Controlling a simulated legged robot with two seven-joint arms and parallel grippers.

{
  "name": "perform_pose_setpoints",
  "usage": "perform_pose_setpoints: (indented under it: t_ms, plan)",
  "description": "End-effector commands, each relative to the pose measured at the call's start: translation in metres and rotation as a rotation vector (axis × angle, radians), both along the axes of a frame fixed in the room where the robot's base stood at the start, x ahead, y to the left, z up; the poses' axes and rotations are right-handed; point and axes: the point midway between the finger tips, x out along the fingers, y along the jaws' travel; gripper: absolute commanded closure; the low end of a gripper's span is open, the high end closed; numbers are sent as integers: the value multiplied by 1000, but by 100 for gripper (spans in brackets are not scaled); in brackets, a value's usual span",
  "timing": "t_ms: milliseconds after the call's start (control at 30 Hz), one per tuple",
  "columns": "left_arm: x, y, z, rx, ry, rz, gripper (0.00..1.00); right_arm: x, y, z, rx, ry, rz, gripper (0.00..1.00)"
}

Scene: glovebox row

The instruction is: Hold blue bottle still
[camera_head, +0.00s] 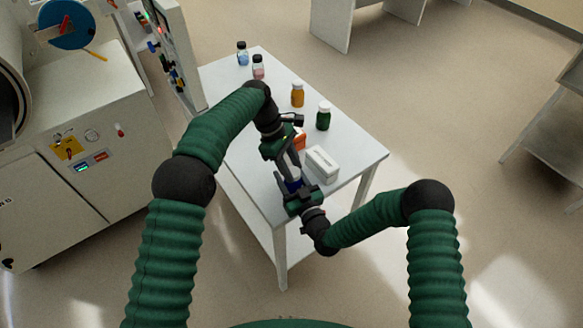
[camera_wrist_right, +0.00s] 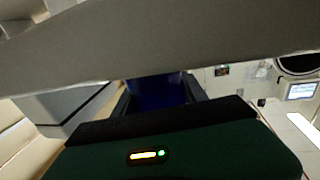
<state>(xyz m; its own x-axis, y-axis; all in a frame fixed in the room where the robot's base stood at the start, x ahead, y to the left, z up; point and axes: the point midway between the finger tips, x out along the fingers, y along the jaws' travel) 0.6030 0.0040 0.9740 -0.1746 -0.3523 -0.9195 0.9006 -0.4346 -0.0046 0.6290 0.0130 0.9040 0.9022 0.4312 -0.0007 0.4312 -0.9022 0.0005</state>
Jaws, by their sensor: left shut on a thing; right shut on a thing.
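The blue bottle (camera_head: 293,185) is at the near end of the white table, mostly hidden by my two grippers. Its dark blue body also shows in the right wrist view (camera_wrist_right: 158,88), between the fingers. My right gripper (camera_head: 296,190) is shut on the blue body from the near side. My left gripper (camera_head: 292,172) comes from above and is shut at the bottle's pale top end. The exact contact of its fingers is too small to tell. I cannot tell whether the bottle touches the table.
A white box (camera_head: 322,165) stands just right of the grippers, with an orange thing (camera_head: 299,138) behind it. A green bottle (camera_head: 323,117), an amber bottle (camera_head: 297,94), a pink bottle (camera_head: 258,67) and a light blue bottle (camera_head: 242,53) stand farther back along the table (camera_head: 358,148).

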Motion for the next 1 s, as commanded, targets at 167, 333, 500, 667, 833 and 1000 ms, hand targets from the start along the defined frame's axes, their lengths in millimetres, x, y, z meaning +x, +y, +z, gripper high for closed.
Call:
perform_pose_setpoints:
  t_ms: [167, 333, 500, 667, 833, 1000]
  plan:
    - [5, -2, -1, -3, -8, -225, 99, -2, 2, -1, -1, 2, 6, 100]
    - [3, 0, 0, -1, -8, -311, 99, -3, 3, -1, 0, 2, 7, 100]
    - [3, 1, 1, 0, -11, -318, 99, -3, 3, -1, 0, 3, 8, 100]
    - [4, 1, 2, 0, -13, -316, 58, -3, 3, -1, 0, 3, 8, 100]
    - [3, 1, 1, -1, -10, -316, 40, -3, 2, -1, 0, 3, 6, 100]
    - [3, 0, 1, -2, -7, -317, 40, -2, 1, -1, 0, 3, 4, 100]
